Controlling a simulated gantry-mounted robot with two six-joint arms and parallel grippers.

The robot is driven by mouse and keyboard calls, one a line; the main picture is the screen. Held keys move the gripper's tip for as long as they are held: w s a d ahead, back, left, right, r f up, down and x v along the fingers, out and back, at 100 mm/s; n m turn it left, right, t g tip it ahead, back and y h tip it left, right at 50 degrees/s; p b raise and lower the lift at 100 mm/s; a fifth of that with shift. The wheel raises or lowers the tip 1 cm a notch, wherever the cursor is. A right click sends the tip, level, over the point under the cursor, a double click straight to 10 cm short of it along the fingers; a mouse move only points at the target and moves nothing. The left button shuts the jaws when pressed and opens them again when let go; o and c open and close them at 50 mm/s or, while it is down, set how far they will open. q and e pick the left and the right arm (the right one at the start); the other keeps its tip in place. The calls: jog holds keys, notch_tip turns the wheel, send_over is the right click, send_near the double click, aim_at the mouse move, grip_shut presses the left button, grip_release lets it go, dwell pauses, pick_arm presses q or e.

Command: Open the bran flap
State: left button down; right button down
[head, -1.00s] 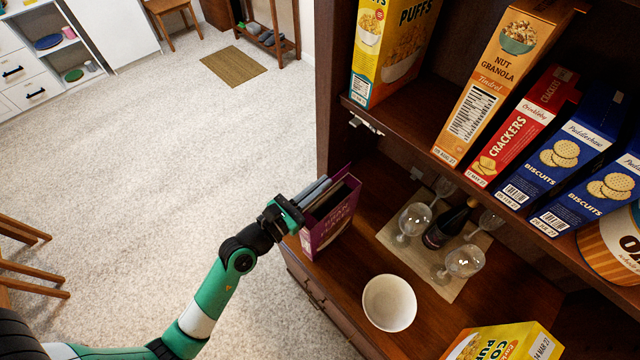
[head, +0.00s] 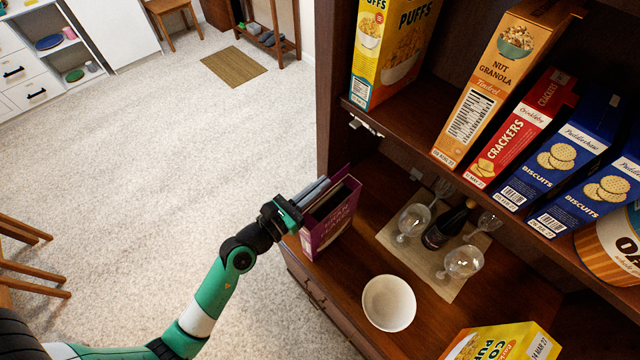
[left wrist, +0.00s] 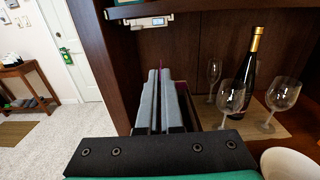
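The purple bran box (head: 333,228) stands upright at the left end of the hutch counter. Its top shows a dark opening in the head view. My left gripper (head: 313,190) is at the box's top left edge, its grey fingers pointing along the opening. In the left wrist view the two fingers (left wrist: 161,100) are close together, with a thin purple edge of the flap (left wrist: 161,66) between their tips. Much of the box is hidden behind the fingers there. My right gripper is not in view.
A white bowl (head: 389,303) stands on the counter (head: 345,275). A dark bottle (head: 447,226) and several glasses stand on a mat behind. A yellow box (head: 505,343) is at the front right. The upper shelf holds cereal, cracker and biscuit boxes. Open floor lies left.

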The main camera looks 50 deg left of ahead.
pick_arm(q)
jog(key=a+n+p, duration=0.1)
jog(key=n, duration=0.1)
jog(key=a+n, duration=0.1)
jog(key=n, duration=0.1)
jog(key=shift+s+f+p, duration=0.1)
jog(key=shift+f+p, duration=0.1)
jog(key=shift+p, duration=0.15)
jog(key=c, duration=1.1)
grip_release()
jog(key=shift+o, duration=0.2)
